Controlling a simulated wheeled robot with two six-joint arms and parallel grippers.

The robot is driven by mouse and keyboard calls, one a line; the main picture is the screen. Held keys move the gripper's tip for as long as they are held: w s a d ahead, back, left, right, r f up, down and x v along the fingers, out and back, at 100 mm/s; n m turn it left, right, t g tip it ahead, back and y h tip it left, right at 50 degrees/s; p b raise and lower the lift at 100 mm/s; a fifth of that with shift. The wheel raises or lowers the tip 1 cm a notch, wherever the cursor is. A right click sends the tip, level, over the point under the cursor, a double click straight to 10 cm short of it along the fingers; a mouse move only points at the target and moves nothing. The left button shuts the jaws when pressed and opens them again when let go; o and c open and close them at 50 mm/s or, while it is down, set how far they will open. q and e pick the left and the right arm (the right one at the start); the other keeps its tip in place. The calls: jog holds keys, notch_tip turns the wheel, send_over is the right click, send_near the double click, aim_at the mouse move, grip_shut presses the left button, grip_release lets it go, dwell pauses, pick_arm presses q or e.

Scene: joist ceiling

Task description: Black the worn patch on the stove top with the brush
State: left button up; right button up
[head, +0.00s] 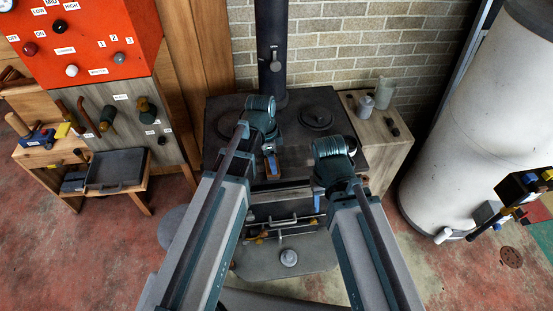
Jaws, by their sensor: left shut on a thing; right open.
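The black stove top (345,132) lies in the middle of the head view, with a round lid (316,117) on its right half. My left gripper (269,150) is over the middle of the stove top. I cannot tell whether the brush touches the surface. My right gripper (330,150) is open, over the stove's front right part; its fingers are mostly hidden by its own wrist. I cannot make out the worn patch; my arms cover part of the top.
A black stovepipe (272,50) rises behind the stove top. A wooden side stand (378,150) with small containers (384,92) adjoins the right side. A white tank (470,120) stands further right. A rail (285,222) crosses the stove front. A bench with a dark tray (115,168) is at left.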

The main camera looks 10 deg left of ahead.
aim_at(267, 167)
pick_arm(q)
jog(key=shift+w, duration=0.15)
jog(key=shift+w+a, duration=0.3)
jog(key=shift+w, duration=0.65)
jog(key=shift+w+a, duration=0.3)
jog(key=shift+w, duration=0.6)
jog(key=shift+s+a, duration=0.2)
jog(key=shift+a, duration=0.3)
jog(key=shift+s+a, duration=0.15)
jog(key=shift+a, duration=0.35)
jog(key=shift+s+d, duration=0.25)
jog(key=shift+s, duration=0.4)
jog(key=shift+s+d, duration=0.2)
jog(key=shift+s, duration=0.45)
jog(key=shift+s+d, duration=0.25)
jog(key=shift+s, duration=0.4)
notch_tip(267, 167, up, 6)
jog(key=p, duration=0.6)
